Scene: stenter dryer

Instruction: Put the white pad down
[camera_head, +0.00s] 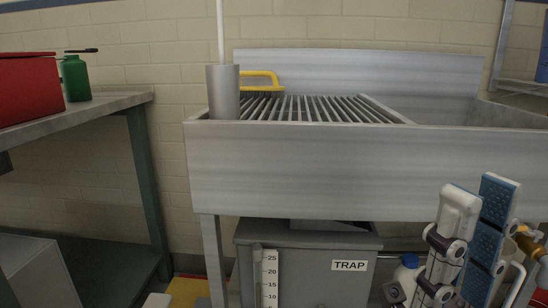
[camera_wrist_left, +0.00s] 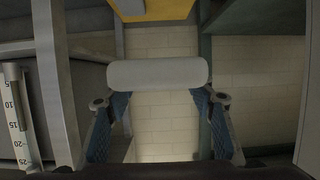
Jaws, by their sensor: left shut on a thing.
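The white pad (camera_wrist_left: 158,74) is a pale, rounded block lying across the fingertips of my left gripper (camera_wrist_left: 158,92) in the left wrist view. The gripper is shut on it, with a blue-lined finger at each end. In the head view a small pale piece at the bottom edge (camera_head: 157,299) looks like the same pad; the left gripper itself is out of that view. My right gripper (camera_head: 475,203) stands upright in front of the sink's right part. A blue finger face shows and the fingers are apart, with nothing seen between them.
The steel sink (camera_head: 330,170) has a slatted rack (camera_head: 320,108) and a yellow handle (camera_head: 262,75). Below is the grey TRAP box (camera_head: 330,285) with a scale (camera_head: 269,280). A yellow item (camera_head: 188,292) is low beside it. The left bench (camera_head: 110,103) holds a red box (camera_head: 28,88) and green bottle (camera_head: 76,78).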

